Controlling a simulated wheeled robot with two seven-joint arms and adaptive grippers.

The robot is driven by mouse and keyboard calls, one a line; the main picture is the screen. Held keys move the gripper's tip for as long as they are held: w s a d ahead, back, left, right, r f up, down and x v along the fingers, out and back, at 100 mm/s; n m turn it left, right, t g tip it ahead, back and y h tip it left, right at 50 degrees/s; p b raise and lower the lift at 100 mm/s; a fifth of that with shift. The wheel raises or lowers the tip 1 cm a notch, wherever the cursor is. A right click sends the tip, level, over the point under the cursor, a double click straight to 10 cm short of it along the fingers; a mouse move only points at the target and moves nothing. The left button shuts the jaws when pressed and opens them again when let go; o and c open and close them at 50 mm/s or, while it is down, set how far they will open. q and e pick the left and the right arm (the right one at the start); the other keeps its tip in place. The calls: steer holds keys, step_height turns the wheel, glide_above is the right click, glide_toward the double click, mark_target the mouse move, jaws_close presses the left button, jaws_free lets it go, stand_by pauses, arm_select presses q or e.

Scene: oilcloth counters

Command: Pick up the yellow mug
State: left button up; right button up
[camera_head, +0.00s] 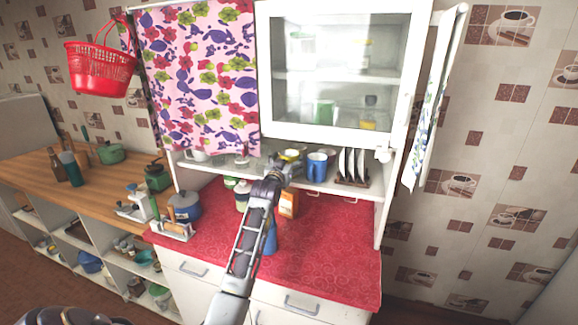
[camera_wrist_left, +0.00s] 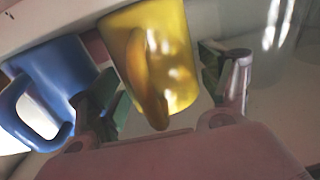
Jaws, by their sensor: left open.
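The yellow mug (camera_wrist_left: 178,50) shows large in the left wrist view, its handle facing the camera. In the head view only a bit of the yellow mug (camera_head: 292,153) shows behind my gripper, on the low open shelf under the cabinet. My left gripper (camera_head: 287,166) is open at this shelf. In the wrist view the fingers of my left gripper (camera_wrist_left: 160,80) stand on either side of the yellow mug; I cannot tell whether they touch it. My right gripper is not in view.
A blue mug (camera_head: 317,165) stands just right of the yellow one; it also shows beside the left finger in the wrist view (camera_wrist_left: 58,85). White plates (camera_head: 352,164) stand in a rack further right. An orange box (camera_head: 288,203) is on the red counter (camera_head: 330,240) below.

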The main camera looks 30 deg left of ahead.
mark_target(289, 151)
arm_select(q)
steer(key=shift+x, duration=0.8)
steer(key=c, duration=1)
steer(key=shift+o, duration=0.2)
steer(key=shift+r, duration=0.1)
steer(key=shift+r+b, duration=0.4)
steer(key=shift+r, duration=1.15)
steer(key=shift+s+r, duration=0.1)
steer(key=shift+s, duration=0.05)
steer(key=b+v, duration=0.3)
steer(key=v, duration=1.4)
steer(key=shift+s, duration=0.4)
steer(key=shift+d, duration=0.1)
